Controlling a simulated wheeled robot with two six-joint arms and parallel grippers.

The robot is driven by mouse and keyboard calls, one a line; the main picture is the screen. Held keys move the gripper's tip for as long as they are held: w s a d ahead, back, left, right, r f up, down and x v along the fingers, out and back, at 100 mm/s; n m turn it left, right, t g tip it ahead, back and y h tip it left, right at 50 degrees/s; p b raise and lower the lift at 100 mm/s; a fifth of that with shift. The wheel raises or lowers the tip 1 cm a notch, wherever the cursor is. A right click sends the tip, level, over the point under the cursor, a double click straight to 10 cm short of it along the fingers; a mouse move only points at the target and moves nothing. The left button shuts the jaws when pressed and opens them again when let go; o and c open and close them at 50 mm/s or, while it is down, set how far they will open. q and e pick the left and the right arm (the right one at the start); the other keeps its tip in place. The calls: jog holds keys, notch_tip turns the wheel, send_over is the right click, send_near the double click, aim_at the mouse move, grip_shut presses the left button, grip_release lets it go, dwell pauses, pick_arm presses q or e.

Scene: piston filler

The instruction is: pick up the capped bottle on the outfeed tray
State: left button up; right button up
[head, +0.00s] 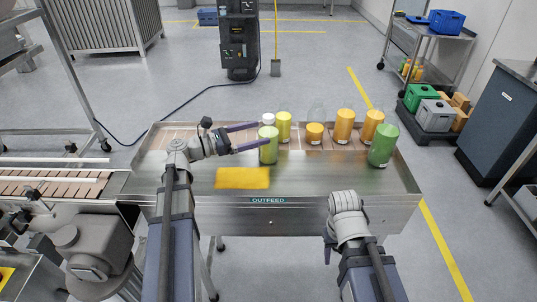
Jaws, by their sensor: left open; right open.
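The capped bottle (268,152) has green contents and a white cap, and it stands upright near the middle of the outfeed tray (200,190). My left gripper (263,134) reaches in from the left with its two purple fingers apart. The near finger crosses in front of the bottle, and the far finger's tip is at its upper left. I cannot tell whether either finger touches it. My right arm is folded at the tray's front edge, and its fingers do not show.
A yellow-green bottle (284,130) stands just behind right of the capped one. Orange bottles (344,126) and a larger green bottle (383,148) stand further right. A yellow patch (242,178) lies on the tray's front left. The tray's front middle and right are clear.

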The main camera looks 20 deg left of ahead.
aim_at(278, 132)
pick_arm(q)
notch_tip(278, 132, down, 2)
jog(key=shift+b, duration=0.5)
jog(key=shift+x, duration=0.8)
jog(key=x, duration=0.6)
jog(key=shift+r, duration=0.15)
jog(key=shift+c, duration=0.2)
grip_shut()
